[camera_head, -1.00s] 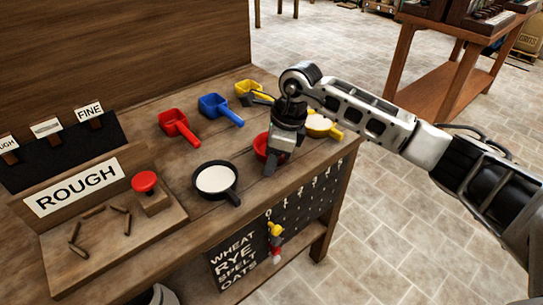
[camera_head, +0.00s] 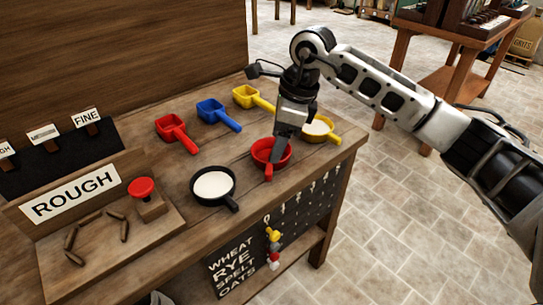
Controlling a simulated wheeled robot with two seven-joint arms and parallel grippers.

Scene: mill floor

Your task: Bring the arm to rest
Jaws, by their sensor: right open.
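My right arm comes in from the right over the bench, and its gripper (camera_head: 283,146) points down at the red bowl (camera_head: 262,158). The fingers are open and overlap the bowl in the picture; I cannot tell whether they touch it. The gripper hides part of the bowl's inside. No object shows held in the jaws. My left gripper is not in view.
A black pan (camera_head: 213,186) with white content stands left of the bowl, and a yellow pan (camera_head: 321,131) stands right. Red (camera_head: 170,127), blue (camera_head: 211,109) and yellow (camera_head: 246,95) scoops lie behind. A red button (camera_head: 141,188) stands at the left.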

